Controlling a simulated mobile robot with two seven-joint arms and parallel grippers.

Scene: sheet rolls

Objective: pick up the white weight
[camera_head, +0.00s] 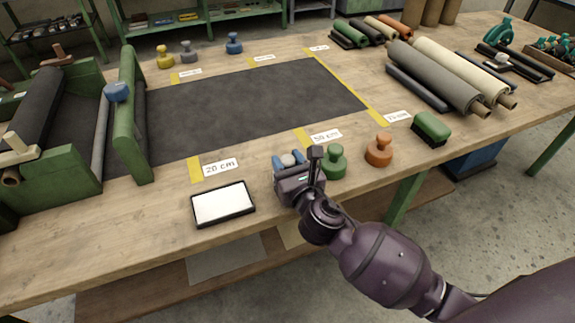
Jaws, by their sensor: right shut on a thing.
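The white weight (288,160) shows only as a small pale knob between the blue fingers of my right gripper (287,163). The rest of it is hidden behind the gripper. My right gripper is shut on it, near the front edge of the wooden table (130,228), between the white pad in a black tray (223,203) and the green weight (334,162). I cannot tell whether the weight touches the table. My left gripper is not in view.
An orange weight (380,150) and a green-backed brush (431,128) stand right of the green weight. A dark sheet (235,104) lies mid-table beside yellow strips. Yellow (165,57), grey (187,52) and blue (234,44) weights stand at the back. Rolls (432,76) lie right.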

